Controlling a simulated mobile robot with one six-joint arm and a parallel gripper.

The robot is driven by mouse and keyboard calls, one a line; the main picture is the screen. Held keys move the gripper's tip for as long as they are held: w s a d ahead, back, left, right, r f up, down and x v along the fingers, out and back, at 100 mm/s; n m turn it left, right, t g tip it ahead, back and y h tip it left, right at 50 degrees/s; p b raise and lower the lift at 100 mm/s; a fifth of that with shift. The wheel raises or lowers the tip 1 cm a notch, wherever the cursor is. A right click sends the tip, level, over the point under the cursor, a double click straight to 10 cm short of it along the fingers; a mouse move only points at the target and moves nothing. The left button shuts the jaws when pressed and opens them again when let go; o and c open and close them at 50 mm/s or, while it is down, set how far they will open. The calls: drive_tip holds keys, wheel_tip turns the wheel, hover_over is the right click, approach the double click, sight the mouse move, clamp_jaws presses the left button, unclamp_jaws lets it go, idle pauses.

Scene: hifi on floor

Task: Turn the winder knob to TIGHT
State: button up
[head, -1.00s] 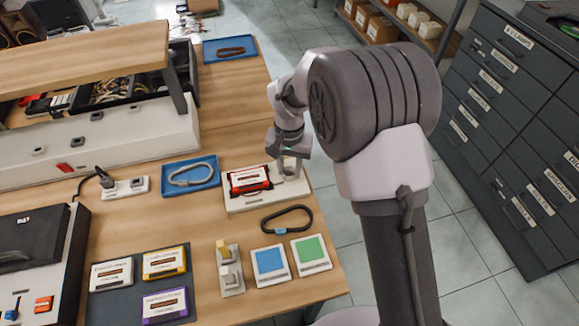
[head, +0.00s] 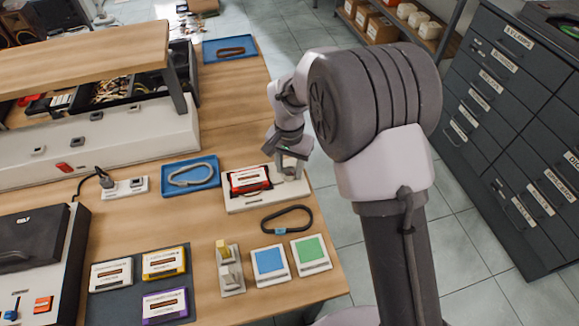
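The winder is a white base (head: 238,205) near the table's right edge, with a red-framed cassette (head: 249,180) on its left part. My gripper (head: 291,170) is over the right end of this base, right beside the cassette. The winder knob cannot be made out; my gripper covers the place at the right end of the base. The gap between the fingers is too small to judge, so I cannot tell whether they hold the knob. No TIGHT marking is legible.
A black looped belt (head: 287,217) lies just in front of the winder. Blue (head: 269,262) and green (head: 311,252) cards lie nearer. A blue tray (head: 190,177) with a grey loop is left. Several cassettes lie on a dark mat (head: 140,290). Grey drawers (head: 520,130) stand right.

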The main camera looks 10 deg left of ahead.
sight(289, 171)
drive_tip(key=shift+o, duration=0.6)
wheel_tip(289, 171, up, 18)
drive_tip(key=p, duration=0.6)
drive_tip(key=shift+f, duration=0.25)
